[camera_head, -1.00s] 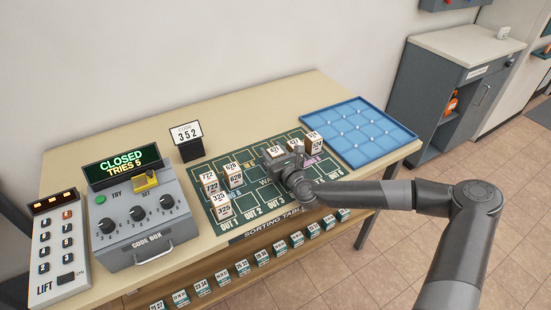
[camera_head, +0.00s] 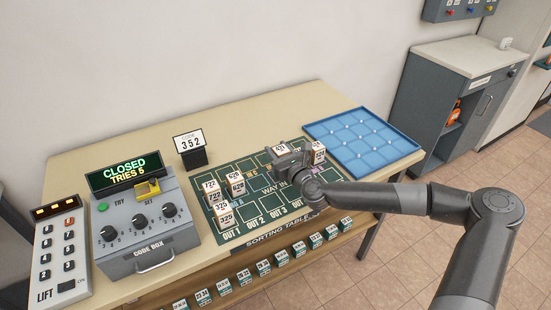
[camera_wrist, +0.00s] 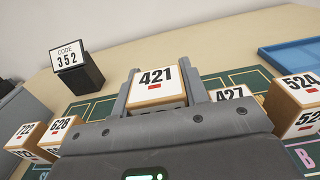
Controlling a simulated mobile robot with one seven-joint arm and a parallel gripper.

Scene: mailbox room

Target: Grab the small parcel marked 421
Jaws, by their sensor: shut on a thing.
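The small parcel marked 421 (camera_wrist: 156,84) is a white-topped box with a small red mark. In the wrist view it sits between the two fingers of my gripper (camera_wrist: 162,90), which is shut on it. In the head view the parcel (camera_head: 280,149) shows at the tip of my gripper (camera_head: 287,154), over the far part of the green sorting board (camera_head: 258,212). It appears held a little above the board, and its lower part is hidden by my gripper.
Parcel 427 (camera_wrist: 230,93) stands just right of the held one, with parcel 524 (camera_wrist: 300,85) further right. Parcels 722 (camera_head: 211,186), 628 (camera_head: 236,177) and 325 (camera_head: 224,217) stand at the left. A blue tray (camera_head: 362,140) is at the right. The code sign (camera_head: 190,143) stands behind.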

